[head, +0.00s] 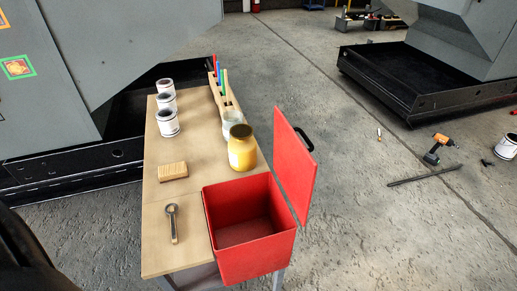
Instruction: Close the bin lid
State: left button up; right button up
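The red bin (251,267) stands at the front right corner of the wooden table. Its top is open and I see into it; it looks empty. The red lid (295,165) stands up steeply along the bin's right side, swung open, with a black handle (305,137) on its outer face. Neither of my grippers is in the head view. A dark shape at the lower left may be part of my own body.
On the table (190,209) are a yellow jar (242,152) close behind the bin, a wrench (173,222), a wooden block (172,171), several white cans and a wooden pen rack.

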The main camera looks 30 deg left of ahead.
aim_at(295, 167)
jog(key=i+l+u, duration=0.2)
jog(key=u, duration=0.25)
jog(key=i+l+u, duration=0.2)
jog(key=u, duration=0.2)
jog(key=i+l+u, duration=0.15)
jog(key=l+u, duration=0.3)
jog(key=i+l+u, duration=0.1)
jog(key=u, duration=0.35)
jog(key=l, duration=0.1)
